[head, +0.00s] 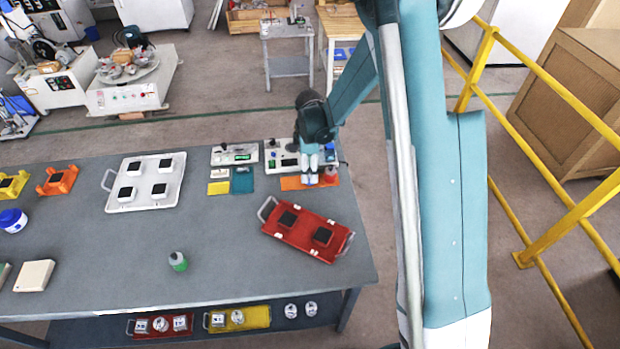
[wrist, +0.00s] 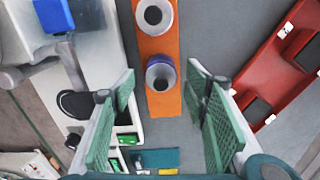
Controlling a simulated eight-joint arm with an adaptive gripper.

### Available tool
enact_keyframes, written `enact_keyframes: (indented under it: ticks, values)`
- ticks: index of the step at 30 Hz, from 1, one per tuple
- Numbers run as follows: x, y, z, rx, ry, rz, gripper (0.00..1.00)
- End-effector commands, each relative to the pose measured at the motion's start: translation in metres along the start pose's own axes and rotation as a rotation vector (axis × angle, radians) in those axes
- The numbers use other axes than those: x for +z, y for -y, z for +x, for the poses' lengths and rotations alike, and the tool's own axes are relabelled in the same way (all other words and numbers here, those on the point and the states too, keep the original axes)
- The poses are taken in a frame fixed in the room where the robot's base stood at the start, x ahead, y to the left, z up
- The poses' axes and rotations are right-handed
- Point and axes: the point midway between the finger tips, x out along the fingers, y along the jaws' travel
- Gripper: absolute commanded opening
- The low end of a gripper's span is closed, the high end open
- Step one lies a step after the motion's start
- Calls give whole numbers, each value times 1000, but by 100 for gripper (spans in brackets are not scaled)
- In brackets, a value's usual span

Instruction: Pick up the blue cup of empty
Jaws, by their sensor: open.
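An orange mat (head: 290,184) lies near the right end of the grey table and also shows in the wrist view (wrist: 161,45). Two small cups stand on it. One has a bluish-purple rim and a dark inside (wrist: 162,66); it looks like the blue cup, and I see no contents in it. The other is a greyish cup (wrist: 155,14) nearer the top of the wrist view. My gripper (wrist: 162,76) is open, pointing down, with its green-padded fingers on either side of the bluish cup in the picture. I see no contact. In the head view my gripper (head: 310,178) largely covers that cup.
A white device (head: 285,158) with a blue block (wrist: 52,16) stands close behind the mat. A red tray (head: 272,231) with black pads lies in front of it. A teal mat (head: 242,180) is to the left. A green bottle (head: 178,262) stands on open table.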

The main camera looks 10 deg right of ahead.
Motion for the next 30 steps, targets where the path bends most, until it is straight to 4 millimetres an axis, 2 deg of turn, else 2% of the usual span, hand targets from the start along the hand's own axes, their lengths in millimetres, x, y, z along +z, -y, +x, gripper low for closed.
enact_keyframes:
  ticks: [6,12,30]
  values:
    - [0,1,21,0,0,0,45]
    - [0,1,31,0,0,0,45]
    - [0,1,32,0,0,0,45]
